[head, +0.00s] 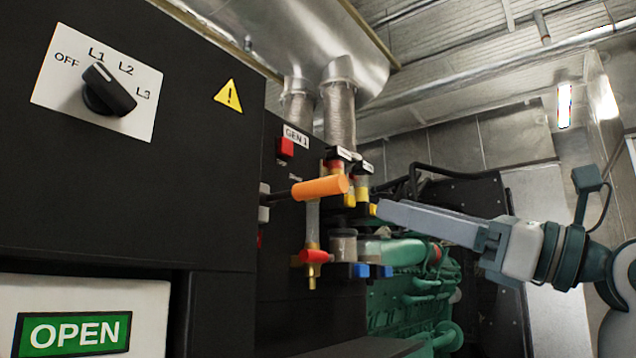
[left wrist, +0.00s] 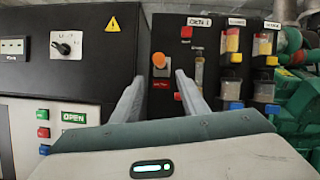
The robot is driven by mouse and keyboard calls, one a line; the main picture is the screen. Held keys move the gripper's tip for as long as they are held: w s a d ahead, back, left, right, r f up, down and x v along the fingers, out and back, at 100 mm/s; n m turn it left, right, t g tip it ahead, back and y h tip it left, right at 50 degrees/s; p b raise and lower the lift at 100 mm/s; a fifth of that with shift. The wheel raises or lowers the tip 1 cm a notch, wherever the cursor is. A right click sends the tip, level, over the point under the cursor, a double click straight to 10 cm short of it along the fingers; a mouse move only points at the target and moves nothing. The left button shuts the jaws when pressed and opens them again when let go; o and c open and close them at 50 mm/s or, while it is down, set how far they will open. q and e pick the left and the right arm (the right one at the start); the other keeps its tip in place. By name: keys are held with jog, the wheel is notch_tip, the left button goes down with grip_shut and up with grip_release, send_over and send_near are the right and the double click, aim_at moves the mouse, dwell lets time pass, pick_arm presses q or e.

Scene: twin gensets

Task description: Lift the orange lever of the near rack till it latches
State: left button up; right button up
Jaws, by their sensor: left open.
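The orange lever (head: 320,187) sticks out from the dark panel below the GEN 1 label, nearly level with its free end slightly raised. In the left wrist view the lever (left wrist: 158,61) is seen almost end-on, with a round orange tip. My left gripper (head: 378,208) reaches in from the right in the head view, its tips a little right of and below the lever's end. In the wrist view the left gripper (left wrist: 160,79) has its fingers apart, empty, with the lever between and beyond the tips. My right gripper is not in view.
A black cabinet with a rotary switch (head: 108,90) and an OPEN sign (head: 75,333) stands at the left. A red-handled valve (head: 316,256) and filter bowls (head: 343,245) sit close below the lever. A green engine (head: 415,285) is behind.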

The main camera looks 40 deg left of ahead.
aim_at(317, 187)
pick_arm(q)
jog(key=p+x, duration=0.5)
jog(key=x, duration=1)
jog(key=shift+p, duration=0.4)
jog(key=shift+c, duration=0.2)
grip_shut()
